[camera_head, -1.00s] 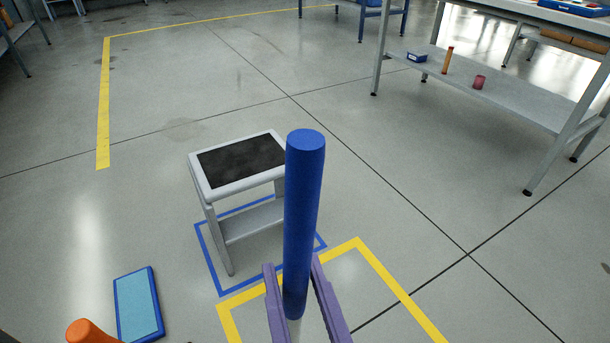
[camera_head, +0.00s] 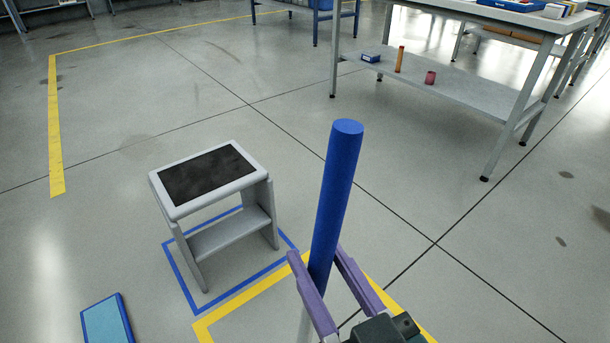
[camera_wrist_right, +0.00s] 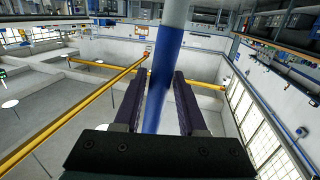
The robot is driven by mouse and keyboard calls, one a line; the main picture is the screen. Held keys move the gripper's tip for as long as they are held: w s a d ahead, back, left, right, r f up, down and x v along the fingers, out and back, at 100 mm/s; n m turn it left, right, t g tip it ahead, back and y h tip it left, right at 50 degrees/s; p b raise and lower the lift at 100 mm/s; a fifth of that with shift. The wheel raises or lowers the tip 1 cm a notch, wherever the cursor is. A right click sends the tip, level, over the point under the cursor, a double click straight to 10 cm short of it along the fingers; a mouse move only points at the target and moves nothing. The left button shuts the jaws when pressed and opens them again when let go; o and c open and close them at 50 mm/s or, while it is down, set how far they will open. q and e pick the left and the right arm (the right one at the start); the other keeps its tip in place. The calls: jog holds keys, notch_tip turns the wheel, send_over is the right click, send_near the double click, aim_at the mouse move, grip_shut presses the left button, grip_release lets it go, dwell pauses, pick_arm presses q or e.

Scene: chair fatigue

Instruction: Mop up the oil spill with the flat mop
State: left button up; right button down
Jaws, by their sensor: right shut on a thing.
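My right gripper (camera_head: 318,262) has purple fingers on both sides of a long handle with a blue grip (camera_head: 337,185), and is shut on it. The blue grip points up and leans slightly right in the head view. A pale shaft (camera_head: 305,325) continues below the fingers. In the right wrist view the blue grip (camera_wrist_right: 163,75) runs between the two fingers (camera_wrist_right: 157,100). The mop's head is out of view. Dark patches (camera_head: 600,214) lie on the floor at the right edge; I cannot tell whether they are the oil spill. My left gripper is not in view.
A grey step stool (camera_head: 215,190) with a black top stands left of the handle, inside blue floor tape. A blue pad (camera_head: 107,322) lies at lower left. A workbench (camera_head: 440,92) with a lower shelf stands at upper right. The floor between bench and handle is clear.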

jog(key=shift+w+d+r, duration=0.1)
jog(key=shift+w+d, duration=0.55)
jog(key=shift+d, duration=0.25)
jog(key=shift+w+d+r, duration=0.1)
jog(key=shift+w+d, duration=0.5)
jog(key=shift+d, duration=0.25)
jog(key=w+d+b, duration=0.4)
jog(key=w+d, duration=0.4)
jog(key=d, duration=0.1)
jog(key=shift+f, duration=0.15)
jog(key=shift+w, duration=0.1)
notch_tip(320, 180, up, 9)
jog(key=p, duration=0.8)
dwell(0.6)
